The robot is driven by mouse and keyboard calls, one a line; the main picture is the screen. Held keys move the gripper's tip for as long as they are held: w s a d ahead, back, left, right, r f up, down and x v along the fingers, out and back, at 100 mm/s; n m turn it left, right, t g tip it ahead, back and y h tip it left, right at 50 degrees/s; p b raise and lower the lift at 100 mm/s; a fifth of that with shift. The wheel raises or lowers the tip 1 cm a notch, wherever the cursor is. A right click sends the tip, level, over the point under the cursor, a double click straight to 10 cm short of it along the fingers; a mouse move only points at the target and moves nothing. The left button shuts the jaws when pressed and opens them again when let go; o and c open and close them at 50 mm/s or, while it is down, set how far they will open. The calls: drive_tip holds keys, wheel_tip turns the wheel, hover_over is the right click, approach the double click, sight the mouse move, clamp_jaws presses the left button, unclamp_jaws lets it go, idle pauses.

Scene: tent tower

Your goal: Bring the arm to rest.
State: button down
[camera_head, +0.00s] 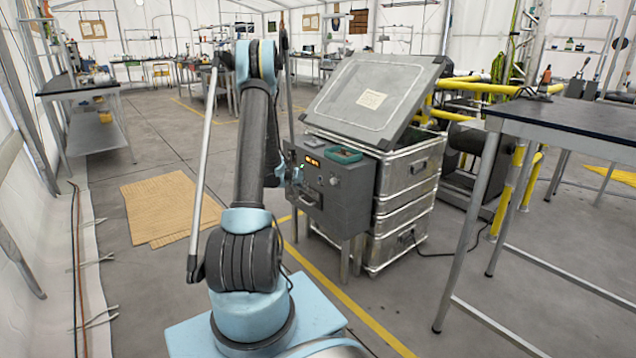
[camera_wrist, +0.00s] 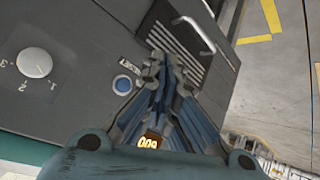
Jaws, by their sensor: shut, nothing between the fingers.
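My arm (camera_head: 254,150) stands raised in the middle of the head view, bent over toward a grey control box (camera_head: 335,190). My gripper (camera_wrist: 166,68) is shut and empty in the wrist view, with its blue-grey fingers together. It is in front of the box's face, over the area between a blue button (camera_wrist: 122,85) and a vented panel (camera_wrist: 187,48). I cannot tell whether the fingertips touch the box. In the head view the gripper is mostly hidden behind my arm.
A metal case (camera_head: 405,195) with a raised lid (camera_head: 370,95) stands behind the box. A green tray (camera_head: 344,154) lies on the box. A dark-topped table (camera_head: 570,115) is at right. Cardboard sheets (camera_head: 165,208) lie on the floor at left. Open floor lies beyond.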

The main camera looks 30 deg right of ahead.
idle(0.6)
drive_tip(key=s+a+r+n+y, duration=0.2)
drive_tip(key=a+r, duration=1)
drive_tip(key=a, duration=0.1)
drive_tip(key=s+a+r+n+y, duration=0.1)
drive_tip(key=s+a+r, duration=0.35)
drive_tip(key=a, duration=0.35)
drive_tip(key=s+a+r+n+y, duration=0.1)
drive_tip(key=s+a+r, duration=0.2)
drive_tip(key=s+a, duration=0.35)
drive_tip(key=s+a+f+n+y, duration=0.1)
drive_tip(key=s+a+n+y, duration=0.1)
drive_tip(key=s+a, duration=0.9)
drive_tip(key=s+a+f+n+g+y, duration=0.1)
drive_tip(key=s+a+f+n+y, duration=0.1)
drive_tip(key=s+a, duration=0.9)
drive_tip(key=s+n, duration=0.1)
drive_tip(key=s, duration=0.4)
drive_tip(key=shift+s+a+f+n+y, duration=0.2)
drive_tip(key=shift+s+f+n+y, duration=0.1)
drive_tip(key=shift+s+n, duration=0.1)
drive_tip(key=shift+w, duration=0.15)
drive_tip(key=shift+w+f, duration=0.2)
drive_tip(key=shift+w, duration=0.1)
